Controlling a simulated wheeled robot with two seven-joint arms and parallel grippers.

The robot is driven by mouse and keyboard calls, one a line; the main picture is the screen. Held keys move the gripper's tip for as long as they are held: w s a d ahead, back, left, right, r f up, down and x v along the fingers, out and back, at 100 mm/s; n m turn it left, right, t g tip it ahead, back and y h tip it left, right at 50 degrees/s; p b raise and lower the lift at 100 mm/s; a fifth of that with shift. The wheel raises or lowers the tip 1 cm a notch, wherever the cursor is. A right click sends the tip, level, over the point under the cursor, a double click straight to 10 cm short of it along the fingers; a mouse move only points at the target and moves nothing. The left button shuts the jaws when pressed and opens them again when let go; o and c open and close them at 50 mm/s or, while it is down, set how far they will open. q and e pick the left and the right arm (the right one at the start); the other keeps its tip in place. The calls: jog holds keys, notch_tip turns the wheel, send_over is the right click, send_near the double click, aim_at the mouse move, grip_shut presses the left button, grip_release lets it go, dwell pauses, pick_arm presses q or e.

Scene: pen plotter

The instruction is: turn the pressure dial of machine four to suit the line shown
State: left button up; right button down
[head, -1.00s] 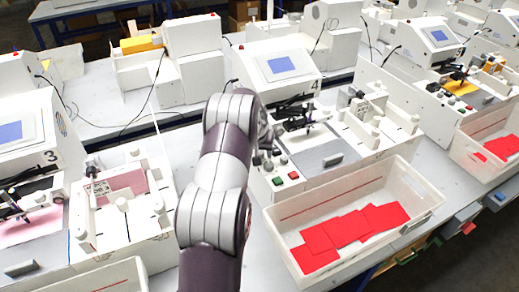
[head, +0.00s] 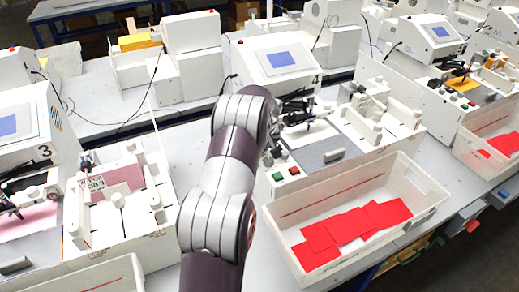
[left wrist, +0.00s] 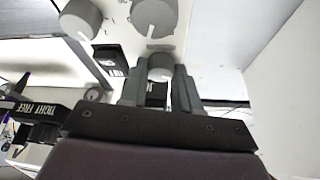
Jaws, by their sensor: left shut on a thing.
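Machine four (head: 277,62) is a white unit with a blue screen and a "4" on its front, behind my left arm in the head view. In the left wrist view, my left gripper (left wrist: 160,86) has its two fingers closed on the sides of a grey dial (left wrist: 160,66). Two larger grey dials, one at the upper left (left wrist: 80,18) and one above (left wrist: 154,16), have pale pointer marks. A label plate is by the gripped dial; its text is unreadable. In the head view my arm hides most of the gripper. No drawn line is readable on machine four's sheet (head: 308,132).
A white bin (head: 420,182) with red sheets stands in front of machine four, beside green and red buttons (head: 280,172). Machine three (head: 28,135) is at the left. A black block lettered "TIGHT FREE" (left wrist: 45,108) is left of the gripper.

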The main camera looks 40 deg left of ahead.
pick_arm(q)
jog(key=o, duration=1.1)
jog(key=shift+c, duration=0.2)
jog(key=shift+r, duration=0.1)
jog(key=b+v, duration=0.2)
jog(key=v, duration=1)
jog(key=shift+r, duration=0.25)
jog(key=shift+s, duration=0.1)
